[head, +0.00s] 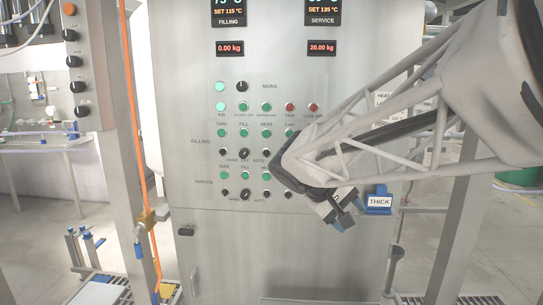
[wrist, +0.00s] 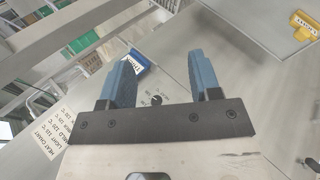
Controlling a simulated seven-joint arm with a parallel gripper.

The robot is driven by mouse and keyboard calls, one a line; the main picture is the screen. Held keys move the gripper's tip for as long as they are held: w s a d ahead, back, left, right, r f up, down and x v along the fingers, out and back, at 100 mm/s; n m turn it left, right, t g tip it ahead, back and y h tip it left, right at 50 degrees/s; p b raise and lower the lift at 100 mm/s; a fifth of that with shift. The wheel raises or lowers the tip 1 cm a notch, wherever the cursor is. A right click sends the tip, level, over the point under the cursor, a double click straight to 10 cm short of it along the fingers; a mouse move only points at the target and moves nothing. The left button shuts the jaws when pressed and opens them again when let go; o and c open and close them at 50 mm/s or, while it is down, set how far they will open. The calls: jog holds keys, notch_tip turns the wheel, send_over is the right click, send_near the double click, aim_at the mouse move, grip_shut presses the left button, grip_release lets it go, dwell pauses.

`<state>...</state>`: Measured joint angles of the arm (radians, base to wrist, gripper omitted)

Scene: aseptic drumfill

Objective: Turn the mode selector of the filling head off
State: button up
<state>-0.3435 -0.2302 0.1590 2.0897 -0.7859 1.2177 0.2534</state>
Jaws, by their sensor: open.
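The control cabinet has a FILLING row with a black HAND/AUTO selector (head: 244,153). A similar black selector (head: 245,194) sits below it in the SERVICE row. Their pointer positions are too small to read surely. My gripper (head: 343,214) is open and empty in front of the panel, right of and below the FILLING selector and apart from it. In the wrist view, my gripper (wrist: 161,68) has its two blue fingers spread. A small black knob (wrist: 156,99) on the panel shows between them; I cannot tell which control it is. My arm hides the right part of the button rows.
A blue THICK tag (head: 379,201) is on the cabinet's right side; it also shows in the wrist view (wrist: 134,62). A yellow tag (wrist: 305,25) is at the upper right there. An orange hose (head: 131,100) hangs left of the cabinet. A door handle (head: 194,280) is below.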

jog(key=w+a+r+n+t+h, duration=0.2)
jog(key=w+a, duration=0.6)
jog(key=w, duration=0.1)
jog(key=n+t+h, duration=0.2)
jog(key=t+h, duration=0.1)
jog(key=t, duration=0.5)
send_near(240, 155)
jog(key=shift+x, duration=0.9)
jog(key=shift+r, duration=0.15)
jog(key=shift+w, duration=0.1)
jog(key=shift+x, duration=3.85)
jog(key=shift+c, duration=0.2)
jog(key=c, duration=0.9)
